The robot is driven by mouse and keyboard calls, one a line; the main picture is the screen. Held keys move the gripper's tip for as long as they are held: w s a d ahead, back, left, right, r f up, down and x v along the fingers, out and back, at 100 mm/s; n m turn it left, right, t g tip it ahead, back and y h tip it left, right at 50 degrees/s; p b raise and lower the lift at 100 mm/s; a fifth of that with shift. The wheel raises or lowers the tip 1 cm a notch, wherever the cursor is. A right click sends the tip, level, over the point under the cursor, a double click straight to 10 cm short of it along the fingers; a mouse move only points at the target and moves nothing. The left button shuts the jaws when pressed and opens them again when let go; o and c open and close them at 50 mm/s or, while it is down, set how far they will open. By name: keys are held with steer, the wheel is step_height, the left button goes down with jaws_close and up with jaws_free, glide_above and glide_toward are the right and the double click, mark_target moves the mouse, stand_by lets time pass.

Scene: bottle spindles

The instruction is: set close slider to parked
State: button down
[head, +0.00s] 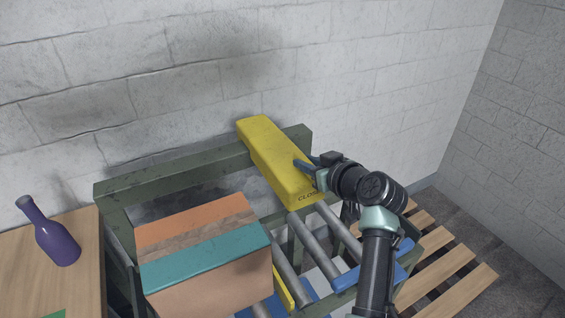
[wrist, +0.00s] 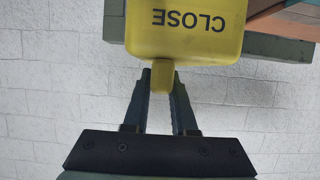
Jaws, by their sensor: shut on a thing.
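The close slider is a yellow block (head: 270,155) with CLOSE printed on its near end, mounted across the dark green rail of the frame in the head view. Its labelled face (wrist: 187,30) fills the top middle of the wrist view, where the lettering is upside down. A small yellow knob (wrist: 162,76) sticks out of that face. My gripper (wrist: 162,85) is shut on this knob, one finger on each side. In the head view my gripper (head: 308,168) is at the slider's right side, and the knob is hidden there.
A cardboard box (head: 205,295) with a teal band stands on the rollers (head: 310,245) left of my arm. A purple bottle (head: 58,243) stands on a wooden table (head: 30,285) at the left. A wooden pallet (head: 450,265) lies on the floor at right. A brick wall is close behind.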

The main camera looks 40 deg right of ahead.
steer(key=shift+s+d+f, duration=0.1)
steer(key=shift+s+d, duration=0.15)
steer(key=shift+d, duration=0.6)
steer(key=shift+s, duration=0.1)
steer(key=c, duration=0.7)
jaws_free()
steer(key=shift+d, duration=0.2)
steer(key=shift+a, duration=0.15)
steer(key=b+v, duration=0.1)
steer(key=v, duration=1.2)
